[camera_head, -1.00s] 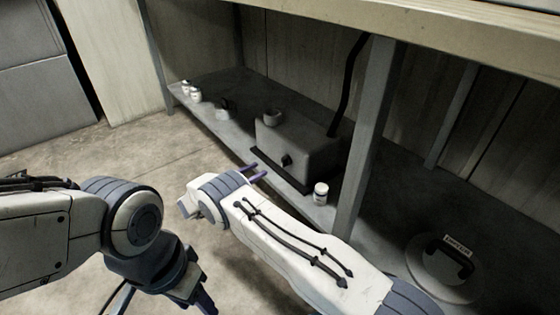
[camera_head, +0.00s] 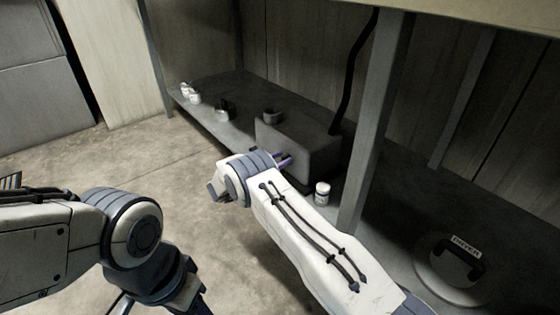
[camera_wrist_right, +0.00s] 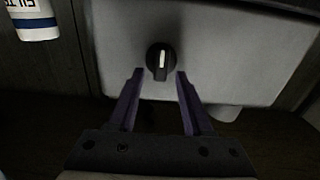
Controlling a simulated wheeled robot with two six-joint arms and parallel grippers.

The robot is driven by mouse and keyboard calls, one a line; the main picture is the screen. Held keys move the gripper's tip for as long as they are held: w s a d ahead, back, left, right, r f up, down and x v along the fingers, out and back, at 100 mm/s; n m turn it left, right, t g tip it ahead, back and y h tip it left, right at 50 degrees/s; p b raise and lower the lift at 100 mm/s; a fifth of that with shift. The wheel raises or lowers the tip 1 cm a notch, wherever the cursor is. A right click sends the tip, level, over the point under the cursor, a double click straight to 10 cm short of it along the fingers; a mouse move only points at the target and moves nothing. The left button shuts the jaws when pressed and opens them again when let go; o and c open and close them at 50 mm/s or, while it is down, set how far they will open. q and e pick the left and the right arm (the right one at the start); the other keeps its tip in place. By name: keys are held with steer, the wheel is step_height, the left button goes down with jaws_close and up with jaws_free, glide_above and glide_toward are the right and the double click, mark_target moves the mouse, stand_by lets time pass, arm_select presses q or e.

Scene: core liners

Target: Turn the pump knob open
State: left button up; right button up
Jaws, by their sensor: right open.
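The pump is a grey box (camera_head: 298,143) on the low shelf, with a dark hose rising behind it. Its black knob (camera_wrist_right: 160,62) has a white pointer line and shows on the box's face in the right wrist view. In the head view the knob is hidden behind my right gripper (camera_head: 284,160). In the right wrist view my right gripper (camera_wrist_right: 158,88) is open, its two purple fingers just short of and on either side of the knob, with no clear contact. My left gripper (camera_head: 200,304) hangs low at the bottom edge, cut off by the frame.
A white bottle (camera_head: 322,193) stands on the shelf right of the pump, close to my right arm. Small white jars (camera_head: 191,94) and a dark cup (camera_head: 222,107) stand further left. A grey post (camera_head: 375,130) rises right of the bottle. A round lid with a handle (camera_head: 450,268) lies at right.

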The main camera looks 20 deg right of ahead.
jaws_close()
steer(key=shift+m, duration=0.3)
steer(key=m, duration=0.1)
steer(key=m+p, duration=0.1)
steer(key=shift+s+m, duration=0.25)
steer(key=shift+m, duration=0.05)
steer(key=m, duration=0.3)
steer(key=m+p, duration=0.1)
steer(key=m, duration=0.2)
steer(key=s+f+m+p, duration=0.1)
steer(key=m, duration=0.3)
steer(key=shift+d, duration=0.25)
steer(key=shift+s+f+m, duration=0.1)
steer(key=shift+f+m, duration=0.1)
steer(key=shift+m, duration=0.95)
steer(key=shift+f+m, duration=0.2)
steer(key=shift+m, duration=0.95)
